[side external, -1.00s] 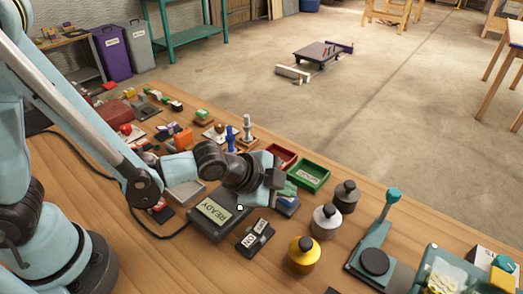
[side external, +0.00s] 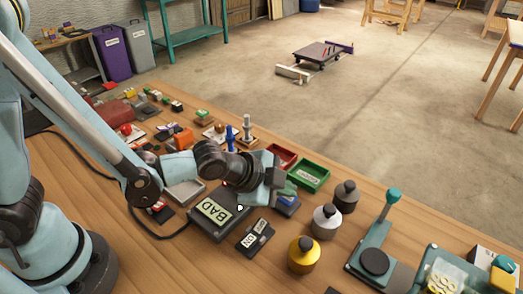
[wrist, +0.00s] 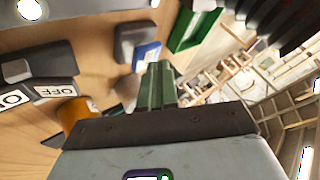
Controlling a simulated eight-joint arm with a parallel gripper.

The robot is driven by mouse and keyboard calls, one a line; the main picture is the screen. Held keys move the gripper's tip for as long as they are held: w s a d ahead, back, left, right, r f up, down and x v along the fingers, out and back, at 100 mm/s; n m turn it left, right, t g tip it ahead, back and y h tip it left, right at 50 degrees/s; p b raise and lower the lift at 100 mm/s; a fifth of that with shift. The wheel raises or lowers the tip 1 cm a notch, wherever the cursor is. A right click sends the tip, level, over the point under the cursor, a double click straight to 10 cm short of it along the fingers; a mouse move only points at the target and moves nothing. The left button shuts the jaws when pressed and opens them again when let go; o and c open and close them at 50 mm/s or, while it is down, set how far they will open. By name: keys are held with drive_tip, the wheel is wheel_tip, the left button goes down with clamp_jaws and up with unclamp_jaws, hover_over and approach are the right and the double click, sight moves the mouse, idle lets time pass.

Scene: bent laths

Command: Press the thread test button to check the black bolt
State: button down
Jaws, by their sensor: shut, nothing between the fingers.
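The dark tester box (side external: 198,232) sits on the bench, its display (side external: 213,211) reading "BAD". A small white round spot (side external: 240,207) shows at its right edge; I cannot tell whether it is the test button. My gripper (side external: 268,195) hangs low just right of the box, its tips partly hidden by its own body. In the wrist view its green fingers (wrist: 157,75) are together with nothing between them. I cannot make out the black bolt in either view.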

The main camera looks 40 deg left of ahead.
sight(284, 199)
drive_tip(key=shift+r, duration=0.8)
drive_tip(key=shift+r, duration=2.5)
drive_tip(key=s+a+r+n+y, duration=0.1)
drive_tip(key=s+a+n, duration=0.2)
drive_tip(key=a, duration=0.3)
drive_tip(key=s+a+r+n+g+y, duration=0.1)
drive_tip(key=s+a+n, duration=0.2)
drive_tip(key=a+n, duration=0.3)
drive_tip(key=s+a+r+n+y, duration=0.1)
drive_tip(key=s+a+n, duration=0.1)
drive_tip(key=a+n, duration=0.2)
drive_tip(key=a, duration=0.3)
drive_tip(key=shift+s+a+r+n+y, duration=0.3)
drive_tip(key=shift+s+n+y, duration=0.1)
